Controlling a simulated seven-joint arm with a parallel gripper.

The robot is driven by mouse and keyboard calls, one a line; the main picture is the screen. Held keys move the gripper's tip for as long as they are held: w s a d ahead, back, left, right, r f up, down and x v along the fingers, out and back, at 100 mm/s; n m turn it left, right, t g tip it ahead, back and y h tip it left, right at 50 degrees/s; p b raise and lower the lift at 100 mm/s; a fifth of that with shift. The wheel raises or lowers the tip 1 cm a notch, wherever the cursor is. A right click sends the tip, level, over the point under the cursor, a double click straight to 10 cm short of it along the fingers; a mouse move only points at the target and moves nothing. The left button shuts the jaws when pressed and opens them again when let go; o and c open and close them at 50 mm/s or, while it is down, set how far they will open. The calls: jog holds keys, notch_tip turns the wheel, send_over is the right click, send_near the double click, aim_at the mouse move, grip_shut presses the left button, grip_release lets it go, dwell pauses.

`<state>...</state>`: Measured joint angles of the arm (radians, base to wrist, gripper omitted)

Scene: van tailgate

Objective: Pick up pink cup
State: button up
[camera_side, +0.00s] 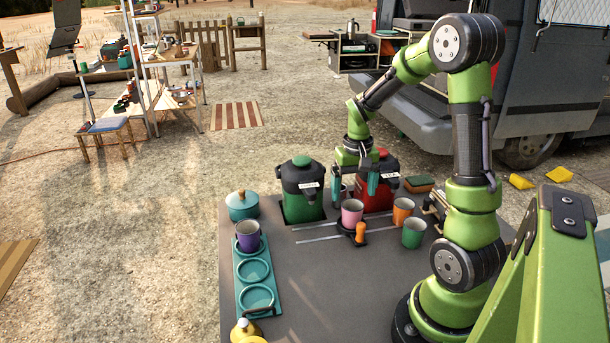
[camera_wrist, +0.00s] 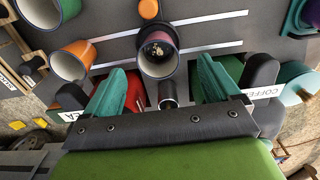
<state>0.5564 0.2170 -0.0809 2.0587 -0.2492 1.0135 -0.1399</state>
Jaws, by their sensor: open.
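The pink cup (camera_side: 352,212) stands upright on the dark table in front of the red dispenser. In the wrist view the pink cup (camera_wrist: 158,52) shows its open mouth, with something dark inside, just beyond the fingertips and roughly midway between them. My gripper (camera_side: 356,182) is above and close to the cup in the side view. Its two teal fingers are spread apart with nothing held between them, as the wrist view of the gripper (camera_wrist: 162,85) also shows. I cannot tell whether a finger touches the cup.
A green dispenser (camera_side: 302,188) and a red dispenser (camera_side: 376,180) stand behind. An orange cup (camera_side: 403,211) and a green cup (camera_side: 414,233) are to the right. A small orange object (camera_side: 360,232) is in front. A teal tray (camera_side: 244,300) at left holds a purple cup (camera_side: 248,237).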

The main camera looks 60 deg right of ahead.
aim_at(352, 212)
jog(key=f, duration=0.8)
jog(key=shift+d+f, duration=0.15)
jog(key=shift+d, duration=0.15)
jog(key=c, duration=1.2)
jog(key=shift+c, duration=0.2)
jog(key=shift+r, duration=0.2)
